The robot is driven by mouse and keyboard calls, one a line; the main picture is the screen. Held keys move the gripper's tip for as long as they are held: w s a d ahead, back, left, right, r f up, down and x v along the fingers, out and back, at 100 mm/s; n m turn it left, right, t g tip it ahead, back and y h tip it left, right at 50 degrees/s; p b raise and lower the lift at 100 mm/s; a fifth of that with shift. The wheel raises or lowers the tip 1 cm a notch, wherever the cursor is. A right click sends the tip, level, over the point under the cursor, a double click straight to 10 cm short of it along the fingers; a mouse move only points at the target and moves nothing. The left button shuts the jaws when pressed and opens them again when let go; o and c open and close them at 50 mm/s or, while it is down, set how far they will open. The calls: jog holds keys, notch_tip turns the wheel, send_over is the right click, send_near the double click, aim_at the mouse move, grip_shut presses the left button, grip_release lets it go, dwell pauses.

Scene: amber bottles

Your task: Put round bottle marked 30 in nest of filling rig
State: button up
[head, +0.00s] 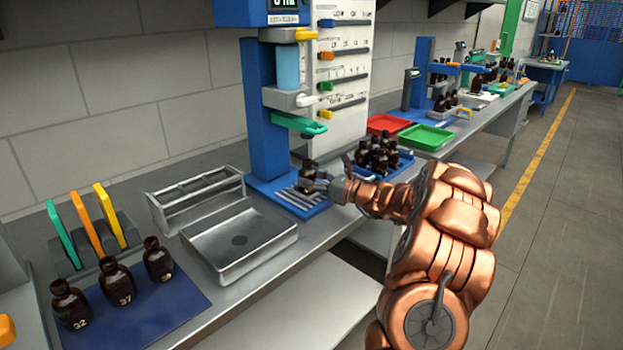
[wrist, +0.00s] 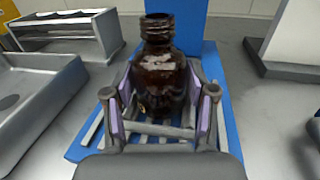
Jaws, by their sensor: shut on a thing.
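My gripper (head: 320,184) is shut on a brown round bottle (wrist: 160,65); in the wrist view the gripper (wrist: 160,103) has a pad on each side of its body. The bottle is upright, with an open dark neck, and no number can be read on it. In the head view the bottle (head: 307,170) is over the slatted blue base (head: 262,186) of the filling rig (head: 262,115), below its green-lipped spout. Slats of the base (wrist: 88,135) show around the bottle's foot. I cannot tell whether the bottle touches them. A distinct nest cannot be made out.
Several brown bottles (head: 378,152) crowd a blue tray just right of my gripper. A steel sink tray (head: 240,240) and a steel rack (head: 195,195) are left of the rig. Three bottles, including ones marked 32 (head: 70,303) and 37 (head: 117,282), stand on a blue mat (head: 160,315).

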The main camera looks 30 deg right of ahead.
jog(key=shift+f, duration=0.1)
jog(key=o, duration=1.2)
jog(key=shift+s+d, duration=0.1)
jog(key=shift+s, duration=0.1)
jog(key=b+v, duration=0.1)
jog(key=v, duration=1)
jog(key=shift+s+d, duration=0.1)
jog(key=shift+s, duration=0.2)
